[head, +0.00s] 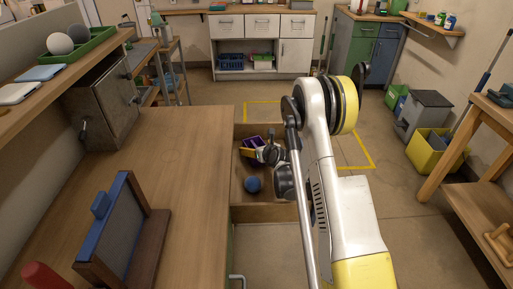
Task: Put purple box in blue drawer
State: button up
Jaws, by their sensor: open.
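A purple box (252,141) is in an open wooden drawer (267,213) beside the right edge of the workbench. It is partly covered by my gripper. The drawer's inside looks plain wood, and I cannot see a blue face on it. My gripper (249,150) reaches down over the drawer from the right, its tips right at the purple box. It is open. Whether it touches the box is too small to tell.
A blue ball (253,184) lies in the same drawer. The workbench (185,160) carries a metal cabinet (103,105) and a blue-edged framed panel (125,235). A wooden table (485,140) stands at the right. Floor is open beyond the drawer.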

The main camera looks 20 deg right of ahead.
jog(key=shift+s+r, duration=0.1)
jog(key=shift+r, duration=0.15)
jog(key=p+v, duration=0.1)
jog(key=v, duration=0.5)
jog(key=shift+s, duration=0.25)
jog(key=shift+s+r, duration=0.2)
jog(key=shift+s, duration=0.05)
jog(key=s+a+r+n+g+y, duration=0.1)
jog(key=s+a+r+n, duration=0.5)
jog(key=r+n, duration=0.3)
jog(key=s+a+r+n+g, duration=0.2)
jog(key=s+a+r+n, duration=0.3)
jog(key=r+n, duration=0.4)
jog(key=s+a+r+n+g, duration=0.1)
jog(key=s+a+n, duration=0.1)
jog(key=s+n, duration=0.7)
jog(key=s+a+r+n+g, duration=0.1)
jog(key=s+a+n, duration=0.2)
jog(key=s+n, duration=0.6)
jog(key=s, duration=0.4)
jog(key=shift+s+r+h, duration=0.25)
jog(key=shift+r+h, duration=0.05)
